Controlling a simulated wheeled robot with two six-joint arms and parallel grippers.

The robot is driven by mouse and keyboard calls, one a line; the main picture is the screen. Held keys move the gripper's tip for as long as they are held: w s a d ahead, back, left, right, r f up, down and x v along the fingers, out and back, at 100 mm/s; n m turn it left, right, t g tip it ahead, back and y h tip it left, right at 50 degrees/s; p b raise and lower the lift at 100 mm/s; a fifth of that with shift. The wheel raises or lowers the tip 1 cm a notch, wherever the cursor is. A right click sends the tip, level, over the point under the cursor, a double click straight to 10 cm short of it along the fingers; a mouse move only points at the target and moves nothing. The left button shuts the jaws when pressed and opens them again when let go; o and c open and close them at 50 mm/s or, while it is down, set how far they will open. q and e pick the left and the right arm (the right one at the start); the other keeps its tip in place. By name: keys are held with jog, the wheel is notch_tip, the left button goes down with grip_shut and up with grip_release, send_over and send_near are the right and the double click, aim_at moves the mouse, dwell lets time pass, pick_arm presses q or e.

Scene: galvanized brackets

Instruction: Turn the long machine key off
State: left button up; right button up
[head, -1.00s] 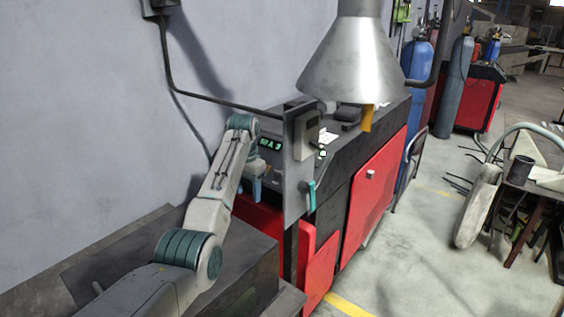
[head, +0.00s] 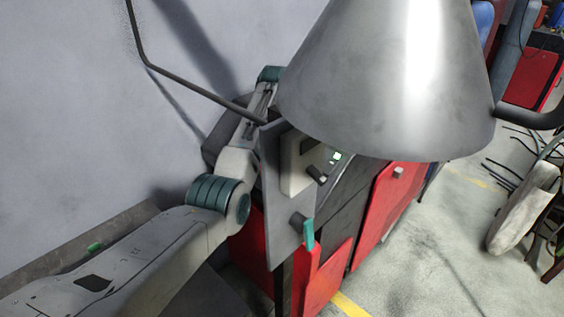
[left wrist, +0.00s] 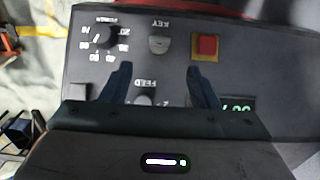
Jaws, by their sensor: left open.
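The machine's dark control panel (left wrist: 270,60) fills most of the left wrist view, with its lettering upside down. The key switch (left wrist: 160,45), a small grey piece by the word KEY, sits between a round power dial (left wrist: 105,42) and a red button (left wrist: 206,46). My left gripper (left wrist: 160,75) is open, its two dark fingers apart over the panel. The key switch shows beyond and between the fingertips, with nothing held. The key's exact angle is too small to tell.
The feed knob (left wrist: 143,100) lies between my fingers, with a green display (left wrist: 238,104) beside it. In the head view a large metal hood (head: 390,75) hangs close in front. The grey plate carries a pale box (head: 297,165) and a teal handle (head: 308,234).

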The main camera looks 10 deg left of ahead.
pick_arm(q)
notch_tip(320, 180, down, 9)
jog(key=p, duration=0.3)
jog(key=shift+r, duration=0.1)
jog(key=shift+f, duration=0.8)
jog(key=shift+c, duration=0.4)
jog(key=c, duration=0.9)
